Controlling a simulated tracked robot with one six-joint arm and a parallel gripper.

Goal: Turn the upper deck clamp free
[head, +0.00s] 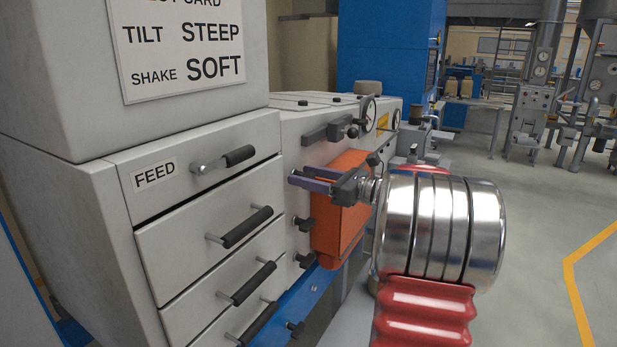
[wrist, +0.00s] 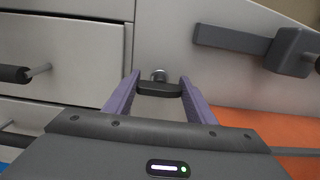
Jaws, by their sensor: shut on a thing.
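My gripper (head: 292,177) has two purple fingers and reaches in from the right to the pale grey machine side, above and left of the orange panel. In the wrist view, my gripper (wrist: 159,82) is shut on a black clamp handle (wrist: 160,89). The handle lies crosswise between the fingers, one end at each, in front of a round metal stud on the grey panel. In the head view the fingers mostly hide this clamp. Two similar black clamps, one (head: 303,223) below the gripper and another (head: 305,260) lower, sit on the same side.
Drawers with black bar handles, the top one labelled FEED (head: 154,174), stand left of the fingers. A dark grey bar and block (wrist: 235,38) project above right of the gripper. The orange panel (head: 326,243) is close below my wrist. Open floor lies to the right.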

